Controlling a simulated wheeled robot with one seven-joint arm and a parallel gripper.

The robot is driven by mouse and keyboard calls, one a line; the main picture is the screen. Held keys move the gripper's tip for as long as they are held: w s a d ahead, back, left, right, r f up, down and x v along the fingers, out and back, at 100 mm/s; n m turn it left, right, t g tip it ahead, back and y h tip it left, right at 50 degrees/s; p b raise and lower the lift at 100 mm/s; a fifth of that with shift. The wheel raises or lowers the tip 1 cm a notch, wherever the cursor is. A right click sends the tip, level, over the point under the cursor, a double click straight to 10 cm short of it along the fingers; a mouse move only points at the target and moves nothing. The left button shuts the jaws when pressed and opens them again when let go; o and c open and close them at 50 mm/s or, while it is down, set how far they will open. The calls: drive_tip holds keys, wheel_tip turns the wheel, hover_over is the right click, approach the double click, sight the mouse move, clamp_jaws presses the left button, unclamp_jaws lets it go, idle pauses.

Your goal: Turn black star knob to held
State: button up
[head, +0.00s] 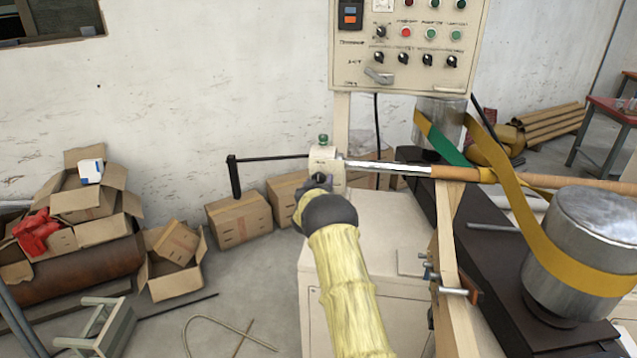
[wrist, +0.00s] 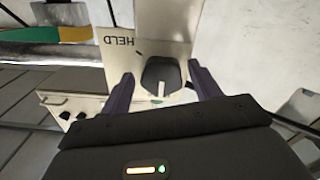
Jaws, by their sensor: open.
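The black star knob (wrist: 161,76) sits on a cream block (wrist: 165,25) in the wrist view. The word HELD (wrist: 120,41) is printed to the upper left of the knob, and a small green mark lies just below it. My gripper (wrist: 162,88) is open, with one dark finger on each side of the knob and gaps showing between. I cannot tell how deep the fingers reach. In the head view the cream block (head: 327,158) carries a dark knob (head: 320,179), and my wrist hides most of the gripper in front of it.
A black crank handle (head: 235,178) sticks out left of the block, and a metal shaft (head: 390,167) runs right to a wooden roller. A control panel (head: 408,75) stands above. Yellow belt (head: 525,230) wraps a metal drum (head: 580,275) at right. Cardboard boxes lie at left.

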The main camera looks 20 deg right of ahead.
drive_tip(key=shift+a, duration=0.1)
drive_tip(key=c, duration=1)
drive_tip(key=shift+o, duration=0.2)
